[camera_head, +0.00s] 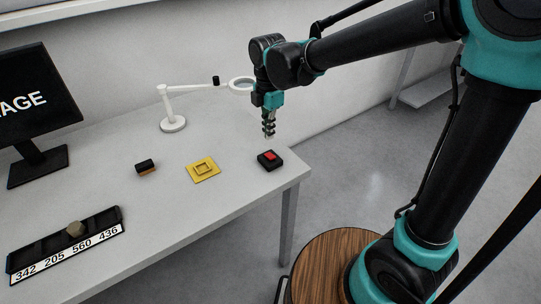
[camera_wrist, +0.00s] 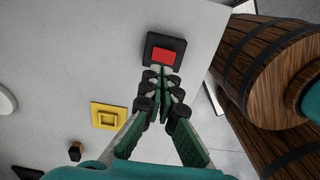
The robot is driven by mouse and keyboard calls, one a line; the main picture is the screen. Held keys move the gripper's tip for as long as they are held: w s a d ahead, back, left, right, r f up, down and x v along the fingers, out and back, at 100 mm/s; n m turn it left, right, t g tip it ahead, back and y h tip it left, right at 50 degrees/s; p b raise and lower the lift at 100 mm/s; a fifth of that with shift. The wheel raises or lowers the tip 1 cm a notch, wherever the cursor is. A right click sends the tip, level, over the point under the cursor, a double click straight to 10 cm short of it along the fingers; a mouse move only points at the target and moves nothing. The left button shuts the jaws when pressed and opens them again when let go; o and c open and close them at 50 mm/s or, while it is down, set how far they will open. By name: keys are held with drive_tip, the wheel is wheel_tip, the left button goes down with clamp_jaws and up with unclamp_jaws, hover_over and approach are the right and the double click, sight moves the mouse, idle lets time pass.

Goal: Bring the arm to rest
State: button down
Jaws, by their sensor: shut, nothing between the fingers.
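My gripper (camera_head: 268,130) is shut and empty. It points down above the right part of the white table (camera_head: 224,210), a little above a black box with a red top (camera_head: 270,160). In the wrist view my gripper's fingers (camera_wrist: 160,75) are together, with their tips beside the near edge of the red-topped box (camera_wrist: 165,50). I cannot tell from these frames whether the tips touch it. My arm reaches in from the right.
A yellow square plate (camera_head: 203,170), a black and orange block (camera_head: 146,167), a white magnifier lamp (camera_head: 172,122), a monitor (camera_head: 38,110) and a numbered black tray (camera_head: 66,246) with a small tan block (camera_head: 76,229) are on the table. A wooden barrel (camera_wrist: 270,75) stands right of the table.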

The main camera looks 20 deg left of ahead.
drive_tip(key=shift+d, duration=0.1)
drive_tip(key=w+d+f+m+t, duration=0.1)
drive_tip(key=w+d+f+m, duration=0.1)
drive_tip(key=d+m, duration=0.6)
drive_tip(key=w+d+f+m+t, duration=0.15)
drive_tip(key=d+m, duration=0.35)
drive_tip(key=d, duration=0.7)
drive_tip(key=s+d+f+m+t, duration=0.1)
drive_tip(key=s+d+f+m, duration=0.2)
drive_tip(key=d+m, duration=0.4)
drive_tip(key=s+d+f+m, duration=0.3)
drive_tip(key=s+d+m, duration=0.1)
drive_tip(key=d+m, duration=0.3)
drive_tip(key=d, duration=0.2)
drive_tip(key=shift+s+d+f+m+t, duration=0.3)
drive_tip(key=shift+s+f+m+t, duration=0.05)
drive_tip(key=shift+s+m, duration=0.05)
